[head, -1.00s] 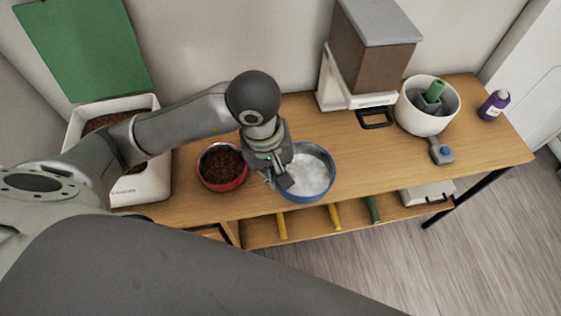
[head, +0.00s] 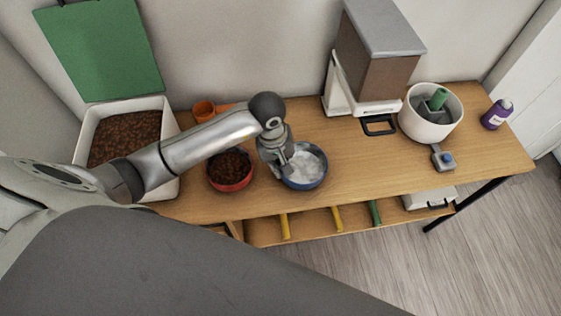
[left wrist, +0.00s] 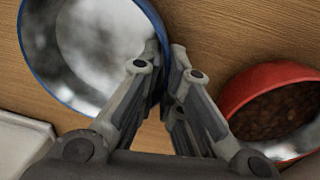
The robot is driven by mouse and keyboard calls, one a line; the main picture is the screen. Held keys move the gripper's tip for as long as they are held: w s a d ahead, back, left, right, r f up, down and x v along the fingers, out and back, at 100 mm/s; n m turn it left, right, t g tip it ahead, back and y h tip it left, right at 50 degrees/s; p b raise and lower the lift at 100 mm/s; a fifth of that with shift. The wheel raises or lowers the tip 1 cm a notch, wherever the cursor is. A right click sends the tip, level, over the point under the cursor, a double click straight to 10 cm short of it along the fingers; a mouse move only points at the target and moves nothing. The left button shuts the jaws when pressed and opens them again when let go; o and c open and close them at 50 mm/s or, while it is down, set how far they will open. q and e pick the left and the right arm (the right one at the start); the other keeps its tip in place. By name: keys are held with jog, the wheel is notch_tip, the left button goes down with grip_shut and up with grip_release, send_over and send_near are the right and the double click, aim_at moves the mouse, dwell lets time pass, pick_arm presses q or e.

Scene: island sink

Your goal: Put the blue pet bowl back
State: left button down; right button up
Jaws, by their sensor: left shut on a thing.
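The blue pet bowl (head: 310,184) is near the front middle of the wooden counter, right of the red bowl (head: 230,181). Its inside looks pale and shiny. My left gripper (head: 287,165) is at the bowl's left side, shut on its rim. In the left wrist view the blue bowl (left wrist: 97,48) is at upper left, and the fingers of the left gripper (left wrist: 166,72) close on its rim. The bowl looks level and low over the counter; I cannot tell whether it touches. My right gripper is not in view.
The red bowl holds brown kibble. A white bin (head: 82,136) of kibble and an orange cup (head: 204,110) are left. A food dispenser (head: 372,60), a white round container (head: 427,128), a small grey tool (head: 443,158) and a purple bottle (head: 496,115) are right. Counter right of the blue bowl is clear.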

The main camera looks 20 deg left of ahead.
pick_arm(q)
jog(key=shift+f, duration=0.15)
jog(key=c, duration=1.6)
grip_release()
jog(key=shift+r, duration=0.35)
notch_tip(320, 180, up, 12)
jog(key=a+b, duration=0.1)
jog(key=shift+s+f+b, duration=0.2)
jog(key=shift+s+b, duration=0.15)
jog(key=shift+a, duration=0.1)
